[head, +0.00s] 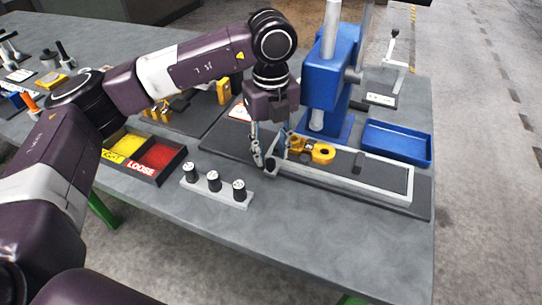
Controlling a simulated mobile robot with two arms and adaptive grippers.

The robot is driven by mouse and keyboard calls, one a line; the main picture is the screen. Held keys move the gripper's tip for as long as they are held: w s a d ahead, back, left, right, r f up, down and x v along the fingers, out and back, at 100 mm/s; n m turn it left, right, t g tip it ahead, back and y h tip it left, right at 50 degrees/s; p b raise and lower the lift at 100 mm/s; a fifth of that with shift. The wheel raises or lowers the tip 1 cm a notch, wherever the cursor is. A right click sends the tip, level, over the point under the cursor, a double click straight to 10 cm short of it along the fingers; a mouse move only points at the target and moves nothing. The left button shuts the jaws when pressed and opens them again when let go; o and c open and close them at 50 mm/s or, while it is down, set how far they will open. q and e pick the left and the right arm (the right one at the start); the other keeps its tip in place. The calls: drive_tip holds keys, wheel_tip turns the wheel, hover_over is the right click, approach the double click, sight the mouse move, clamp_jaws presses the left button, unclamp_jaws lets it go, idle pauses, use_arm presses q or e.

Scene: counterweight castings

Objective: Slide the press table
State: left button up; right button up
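The press table (384,176) is a long dark plate with a pale frame, lying under the blue press (322,75) on the workbench. A yellow casting (318,153) sits on its left part. A small black knob (271,164) stands at its left end. My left gripper (269,157) points down at that end, with its fingers apart near the knob. I cannot tell whether a finger touches the knob. My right gripper is not in view.
A blue tray (397,143) lies right of the press. A rack with three black-and-white cylinders (214,182) stands in front. A yellow and red bin marked LOOSE (176,170) is at left. The bench front (330,240) is clear.

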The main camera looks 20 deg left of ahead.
use_arm(q)
wheel_tip(320, 180, up, 10)
drive_tip(key=shift+f, duration=0.2)
drive_tip(key=shift+d, duration=0.1)
